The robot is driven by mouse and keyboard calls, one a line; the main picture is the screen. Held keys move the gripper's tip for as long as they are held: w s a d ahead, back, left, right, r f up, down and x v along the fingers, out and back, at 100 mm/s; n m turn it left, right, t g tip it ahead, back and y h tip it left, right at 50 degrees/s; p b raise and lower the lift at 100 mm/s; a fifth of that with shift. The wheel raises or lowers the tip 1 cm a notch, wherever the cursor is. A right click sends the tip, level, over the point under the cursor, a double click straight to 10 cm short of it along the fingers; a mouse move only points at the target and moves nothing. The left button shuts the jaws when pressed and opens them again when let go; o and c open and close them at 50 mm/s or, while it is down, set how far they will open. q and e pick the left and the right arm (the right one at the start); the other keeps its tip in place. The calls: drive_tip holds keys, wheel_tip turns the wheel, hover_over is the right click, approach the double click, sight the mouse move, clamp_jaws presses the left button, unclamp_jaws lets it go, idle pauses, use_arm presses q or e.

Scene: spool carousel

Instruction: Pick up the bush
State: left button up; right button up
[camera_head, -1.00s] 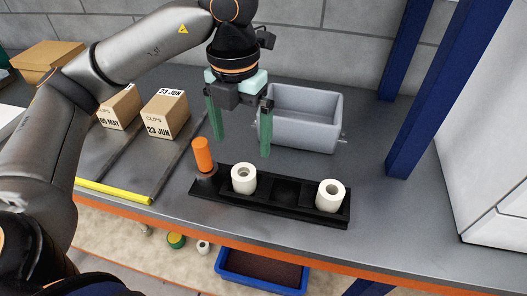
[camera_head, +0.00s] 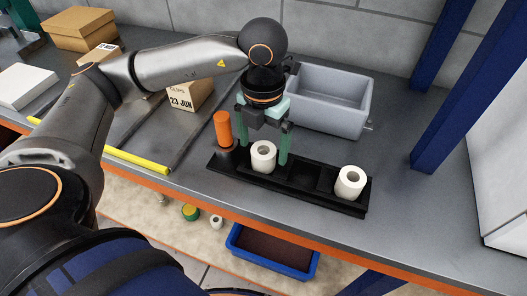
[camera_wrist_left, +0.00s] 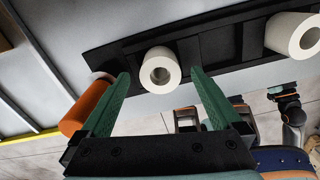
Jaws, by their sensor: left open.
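Two white, hollow cylindrical bushes stand in a long black holder (camera_head: 325,196). The left bush (camera_head: 263,158) is beside an orange cylinder, and the right bush (camera_head: 350,182) is near the holder's far right end. My left gripper (camera_head: 264,150) points down over the left bush, its green fingers open, one on each side of it. In the left wrist view the left bush (camera_wrist_left: 160,72) shows between the fingertips, with small gaps to them. The right bush (camera_wrist_left: 297,36) is at that view's upper right.
The orange cylinder (camera_head: 223,129) stands close to the left finger. A grey bin (camera_head: 335,100) sits behind the holder. A cardboard box (camera_head: 188,97) and a yellow strip (camera_head: 137,159) lie to the left. A blue post (camera_head: 465,95) rises at right.

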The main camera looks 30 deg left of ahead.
use_arm(q)
wheel_tip(320, 180, down, 2)
drive_tip(key=c, duration=1.5)
